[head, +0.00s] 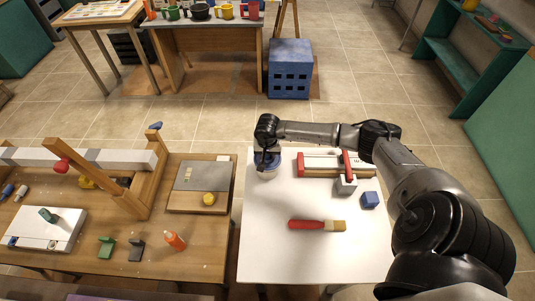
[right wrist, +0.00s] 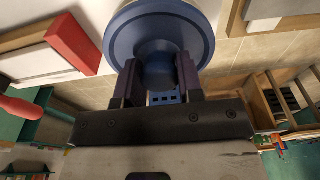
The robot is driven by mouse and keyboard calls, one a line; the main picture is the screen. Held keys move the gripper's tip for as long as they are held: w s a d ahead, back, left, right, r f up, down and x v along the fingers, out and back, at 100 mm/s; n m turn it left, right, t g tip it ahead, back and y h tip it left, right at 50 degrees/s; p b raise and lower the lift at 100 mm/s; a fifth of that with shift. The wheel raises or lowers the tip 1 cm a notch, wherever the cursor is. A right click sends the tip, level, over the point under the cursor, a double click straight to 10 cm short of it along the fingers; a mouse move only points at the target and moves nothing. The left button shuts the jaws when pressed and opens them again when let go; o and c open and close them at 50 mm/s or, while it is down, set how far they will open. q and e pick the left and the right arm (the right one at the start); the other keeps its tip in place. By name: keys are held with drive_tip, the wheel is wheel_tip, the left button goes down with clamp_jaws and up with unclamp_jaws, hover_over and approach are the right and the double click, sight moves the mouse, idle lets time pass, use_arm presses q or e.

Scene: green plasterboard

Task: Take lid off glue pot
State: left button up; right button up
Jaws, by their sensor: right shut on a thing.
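The glue pot (head: 268,173) is at the back left of the white table, mostly hidden under my right gripper (head: 267,158). In the right wrist view, the blue round lid (right wrist: 125,30) has a knob (right wrist: 158,68) between the two fingers. My right gripper (right wrist: 158,80) is shut on this knob. In the head view the lid is at the pot's top; I cannot tell whether it still touches the pot. My left gripper is not in view.
The white table's front left is clear.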

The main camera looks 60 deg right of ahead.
drive_tip(key=shift+r+p, duration=0.8)
drive_tip(key=shift+r, duration=0.6)
drive_tip(key=shift+r+p, duration=0.55)
drive_tip(key=shift+r, duration=0.5)
